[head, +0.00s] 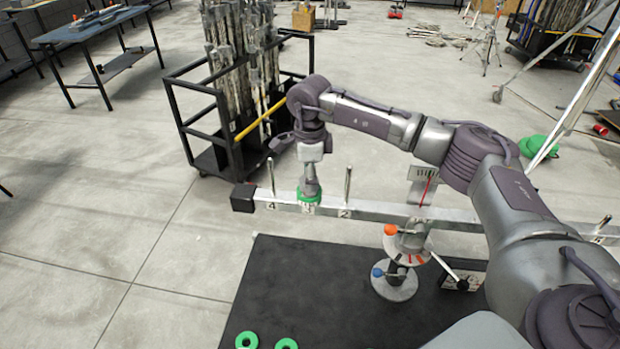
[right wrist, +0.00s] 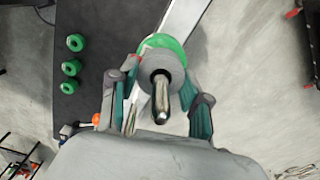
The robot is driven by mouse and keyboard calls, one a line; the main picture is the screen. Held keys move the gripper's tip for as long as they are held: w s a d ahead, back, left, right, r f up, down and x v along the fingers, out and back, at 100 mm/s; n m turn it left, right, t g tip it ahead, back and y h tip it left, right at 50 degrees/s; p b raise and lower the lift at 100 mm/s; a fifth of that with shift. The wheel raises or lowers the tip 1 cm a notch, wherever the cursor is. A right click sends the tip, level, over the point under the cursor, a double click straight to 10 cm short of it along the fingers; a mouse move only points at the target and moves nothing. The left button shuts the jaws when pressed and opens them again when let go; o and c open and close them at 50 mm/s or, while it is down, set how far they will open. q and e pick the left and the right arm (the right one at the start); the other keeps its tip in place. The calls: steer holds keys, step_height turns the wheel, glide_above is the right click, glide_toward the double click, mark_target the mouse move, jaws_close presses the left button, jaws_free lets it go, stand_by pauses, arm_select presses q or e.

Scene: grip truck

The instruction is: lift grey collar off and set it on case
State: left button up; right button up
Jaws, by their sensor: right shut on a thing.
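The grey collar (right wrist: 151,66) shows in the right wrist view. It is around an upright metal peg (right wrist: 161,103), above a green disc (right wrist: 176,46). My right gripper (right wrist: 163,75) is shut on the collar, with a finger on each side of the peg. In the head view, my right gripper (head: 309,191) is over the peg labelled 3 on the long metal beam (head: 385,210), and green (head: 300,197) shows under it. The fingers mostly hide the collar there. I cannot tell surely which thing is the case; a small dark box (head: 462,276) stands right of the round stand. My left gripper is not in view.
Bare pegs (head: 348,186) and (head: 271,178) stand on either side of the gripper. A black mat (head: 290,275) lies below the beam, with green rings (head: 246,340) on it. A round stand (head: 396,285) is near the beam's middle. A black cart (head: 205,130) stands behind.

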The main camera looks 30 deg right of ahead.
steer(key=shift+r+p, duration=0.45)
steer(key=shift+r, duration=0.4)
steer(key=shift+r+p, duration=1.45)
steer(key=shift+r, duration=1.15)
step_height(320, 180, up, 14)
steer(key=p, duration=0.7)
steer(key=shift+f+p, duration=0.25)
steer(key=shift+p, duration=0.15)
